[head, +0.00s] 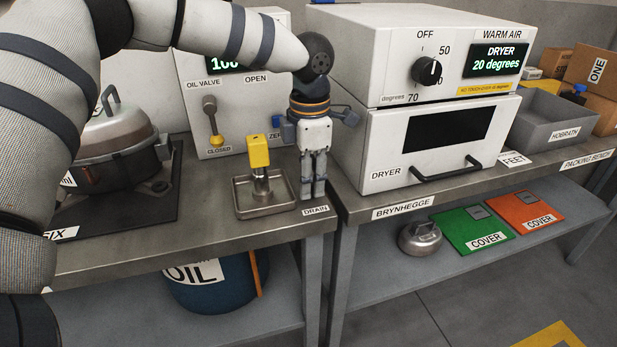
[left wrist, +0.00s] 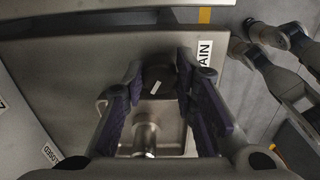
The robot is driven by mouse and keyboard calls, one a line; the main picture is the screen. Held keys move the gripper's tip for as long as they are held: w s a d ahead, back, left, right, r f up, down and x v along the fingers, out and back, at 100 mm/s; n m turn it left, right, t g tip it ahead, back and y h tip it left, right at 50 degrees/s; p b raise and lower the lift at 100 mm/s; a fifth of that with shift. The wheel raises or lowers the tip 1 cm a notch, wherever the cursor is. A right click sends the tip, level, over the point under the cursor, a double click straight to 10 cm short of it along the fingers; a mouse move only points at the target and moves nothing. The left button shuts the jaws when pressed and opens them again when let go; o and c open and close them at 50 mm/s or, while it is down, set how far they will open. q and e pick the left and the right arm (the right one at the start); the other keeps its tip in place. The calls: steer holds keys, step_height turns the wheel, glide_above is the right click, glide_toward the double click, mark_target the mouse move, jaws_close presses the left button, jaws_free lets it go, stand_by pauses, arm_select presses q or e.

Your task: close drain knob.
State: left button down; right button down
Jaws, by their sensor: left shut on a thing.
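My left gripper (head: 313,192) points down beside the drain tray, next to the DRAIN label (head: 316,210). In the left wrist view its two purple-lined fingers (left wrist: 160,82) are shut on the drain knob (left wrist: 157,77), which is dark with a short white mark on top. In the head view the fingers hide the knob. The metal drain tray (head: 242,206) lies just left of the gripper, with a spout under a yellow block (head: 259,150). The tray (left wrist: 180,143) also shows between the fingers in the left wrist view.
The dryer (head: 420,140) stands close right of my gripper. The oil valve panel (head: 228,120) is behind the tray. A lidded pot (head: 115,145) stands at the left under my arm. A blue oil drum (head: 215,290) is below the table. Grey links show at the right in the left wrist view.

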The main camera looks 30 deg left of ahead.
arm_select(q)
steer(key=shift+m, duration=0.8)
steer(key=c, duration=1.3)
jaws_free()
step_height(320, 180, up, 12)
steer(key=shift+s+d, duration=0.15)
